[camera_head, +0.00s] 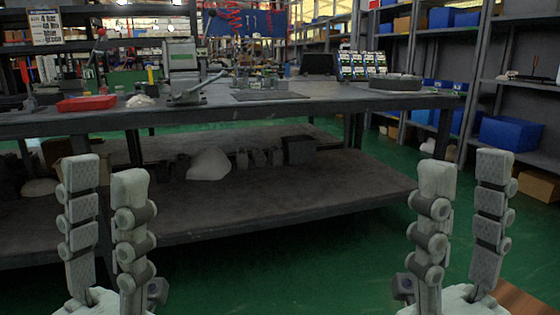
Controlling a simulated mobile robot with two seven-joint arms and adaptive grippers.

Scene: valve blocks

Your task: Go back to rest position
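My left gripper (104,178) is at the lower left of the head view, its light grey jointed fingers pointing up. The two fingers stand apart with nothing between them. My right gripper (465,172) is at the lower right, also pointing up with its fingers apart and empty. Both grippers appear in front of the workbench, touching nothing that I can see. My arms behind the grippers are out of view.
A grey workbench (330,103) with a lower shelf (300,190) stands ahead. On its top are a red tray (87,103), a grey machine (181,62) and several small parts. Shelving with blue bins (510,133) is at the right. Green floor (290,270) shows between my grippers.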

